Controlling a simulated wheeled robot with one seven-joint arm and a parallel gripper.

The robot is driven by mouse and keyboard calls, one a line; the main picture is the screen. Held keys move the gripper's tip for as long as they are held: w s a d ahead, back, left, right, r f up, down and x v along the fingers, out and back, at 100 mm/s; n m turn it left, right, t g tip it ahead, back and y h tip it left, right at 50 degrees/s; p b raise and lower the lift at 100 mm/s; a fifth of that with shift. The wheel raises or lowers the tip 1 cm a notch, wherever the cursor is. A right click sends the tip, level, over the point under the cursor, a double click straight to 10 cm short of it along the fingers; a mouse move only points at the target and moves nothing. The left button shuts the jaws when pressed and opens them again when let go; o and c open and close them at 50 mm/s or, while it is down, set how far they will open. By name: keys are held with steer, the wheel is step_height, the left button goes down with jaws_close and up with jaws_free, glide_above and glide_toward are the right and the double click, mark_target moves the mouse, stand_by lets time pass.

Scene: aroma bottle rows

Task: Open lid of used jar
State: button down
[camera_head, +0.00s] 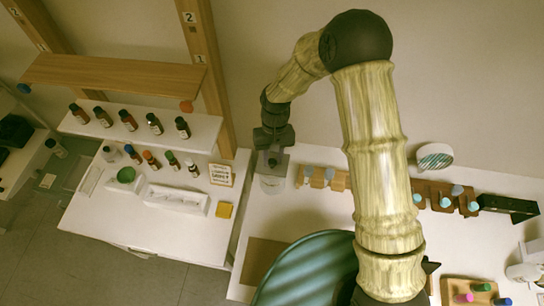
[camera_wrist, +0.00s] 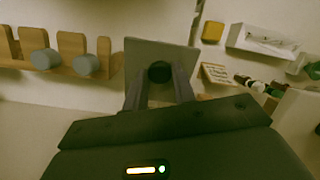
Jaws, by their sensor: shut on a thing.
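My gripper (camera_head: 272,157) is at the left end of the right-hand counter, pointing down. In the wrist view the two fingers of my gripper (camera_wrist: 160,78) are shut on the dark round knob of a square grey lid (camera_wrist: 145,53). The lid also shows in the head view (camera_head: 282,162), below the fingers. A clear, pale jar (camera_head: 272,185) stands on the counter directly under the lid. I cannot tell whether the lid touches the jar's rim or is slightly above it. The jar is hidden behind the lid in the wrist view.
A wooden holder (camera_head: 338,182) with grey-topped pieces stands just right of the jar. Left of the counter, a white shelf unit carries several dark bottles, a white tray (camera_head: 178,199), a small sign (camera_head: 221,175) and a yellow block (camera_head: 224,210). Counter in front of the jar is clear.

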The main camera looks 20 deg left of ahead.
mark_target(273, 160)
steer(key=shift+w+a+r+g+h, duration=0.15)
steer(key=shift+w+r+g, duration=0.25)
steer(key=shift+w+g, duration=0.5)
steer(key=shift+w+a+r+g+h, duration=0.15)
steer(key=shift+w+r+g, duration=0.3)
steer(key=shift+g, duration=0.85)
steer(key=shift+w+d, duration=0.1)
steer(key=c, duration=1.1)
jaws_free()
steer(key=shift+c, duration=0.2)
steer(key=shift+r, duration=0.1)
step_height(273, 160, up, 10)
steer(key=b, duration=0.4)
